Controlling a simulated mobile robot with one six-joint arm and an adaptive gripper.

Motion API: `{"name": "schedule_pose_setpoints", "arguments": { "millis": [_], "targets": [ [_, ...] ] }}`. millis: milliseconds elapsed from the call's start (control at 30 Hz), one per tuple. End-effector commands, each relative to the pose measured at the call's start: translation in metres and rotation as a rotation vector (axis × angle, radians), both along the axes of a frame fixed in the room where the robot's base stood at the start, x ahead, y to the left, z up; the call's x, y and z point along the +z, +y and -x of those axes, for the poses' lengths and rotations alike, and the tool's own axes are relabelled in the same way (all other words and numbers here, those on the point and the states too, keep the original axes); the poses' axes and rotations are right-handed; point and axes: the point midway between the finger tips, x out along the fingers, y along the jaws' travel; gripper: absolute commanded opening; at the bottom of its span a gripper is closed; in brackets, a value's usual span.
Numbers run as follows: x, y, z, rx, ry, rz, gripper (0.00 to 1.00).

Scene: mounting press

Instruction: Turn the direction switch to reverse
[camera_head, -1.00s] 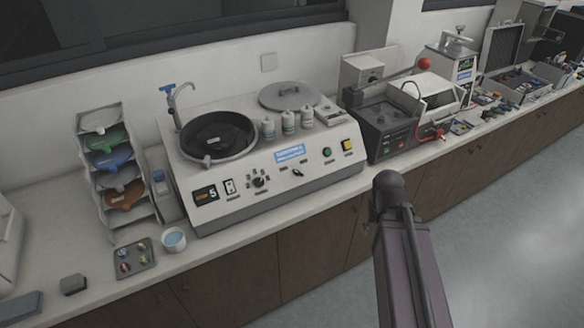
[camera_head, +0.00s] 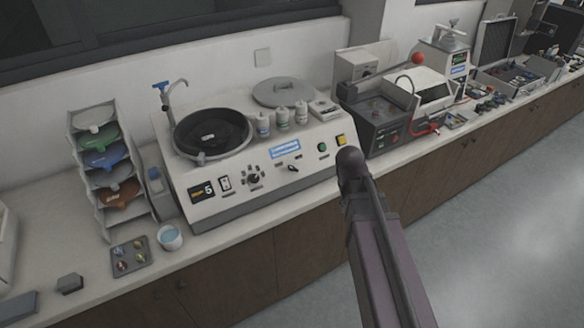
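The direction switch (camera_head: 292,168) appears to be the small black lever knob on the sloped front panel of the white grinder-polisher (camera_head: 215,211), right of the round dial (camera_head: 253,179). Its lever looks slanted, but its labels are too small to read. My arm rises from the bottom right, and its dark rounded joint stands in front of the panel's right end, right of the switch. My gripper cannot be seen. Nothing is seen touching the switch.
The panel also has a display (camera_head: 202,190) reading 5, a rocker switch (camera_head: 225,184), a green button (camera_head: 322,147) and a yellow button (camera_head: 341,140). A dark press unit (camera_head: 380,125) stands right.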

Motion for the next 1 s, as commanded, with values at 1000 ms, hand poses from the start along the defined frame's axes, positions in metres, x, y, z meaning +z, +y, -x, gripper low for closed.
{"name": "schedule_pose_setpoints", "arguments": {
  "millis": [1000],
  "targets": [
    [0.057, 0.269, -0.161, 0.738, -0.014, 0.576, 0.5]
  ]
}}
